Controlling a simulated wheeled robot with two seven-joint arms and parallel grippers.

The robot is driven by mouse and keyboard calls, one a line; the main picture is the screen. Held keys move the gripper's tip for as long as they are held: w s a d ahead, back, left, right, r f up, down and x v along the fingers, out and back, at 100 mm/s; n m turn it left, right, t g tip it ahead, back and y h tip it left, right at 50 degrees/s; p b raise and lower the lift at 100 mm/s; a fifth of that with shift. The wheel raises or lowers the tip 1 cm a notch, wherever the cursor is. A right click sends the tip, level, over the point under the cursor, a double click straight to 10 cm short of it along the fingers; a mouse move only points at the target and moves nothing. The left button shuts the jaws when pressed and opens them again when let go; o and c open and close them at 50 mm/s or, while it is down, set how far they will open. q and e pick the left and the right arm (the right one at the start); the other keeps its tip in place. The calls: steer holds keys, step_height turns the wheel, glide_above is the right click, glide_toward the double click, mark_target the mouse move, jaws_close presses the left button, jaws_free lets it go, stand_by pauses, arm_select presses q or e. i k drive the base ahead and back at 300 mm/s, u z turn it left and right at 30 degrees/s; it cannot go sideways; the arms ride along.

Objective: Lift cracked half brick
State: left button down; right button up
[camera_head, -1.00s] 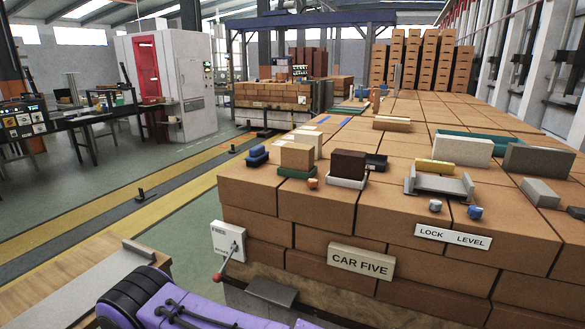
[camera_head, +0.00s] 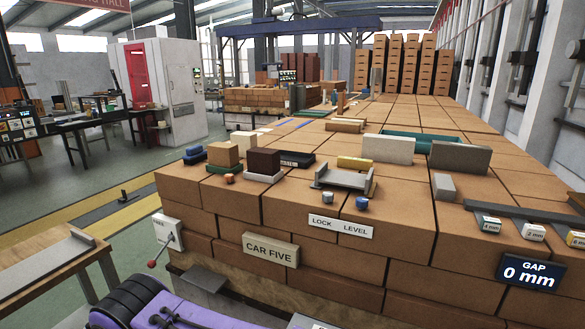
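I cannot make out a crack on any brick at this size. A short tan block (camera_head: 223,153) sits on a green tray near the left front of the brick stack (camera_head: 300,207). A short dark brown block (camera_head: 263,161) sits on a white tray (camera_head: 264,177) just right of it. Both are about half-brick length. Neither of my grippers is in view, and nothing is seen touching these blocks.
A grey metal fixture (camera_head: 343,178) with small knobs stands right of the blocks. Pale (camera_head: 388,148) and grey (camera_head: 459,157) blocks stand behind it. A wooden bench (camera_head: 45,262) is at left.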

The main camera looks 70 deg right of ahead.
mark_target(263, 161)
steer(key=z, duration=0.05)
steer(key=k, duration=0.05)
steer(key=z, duration=1.35)
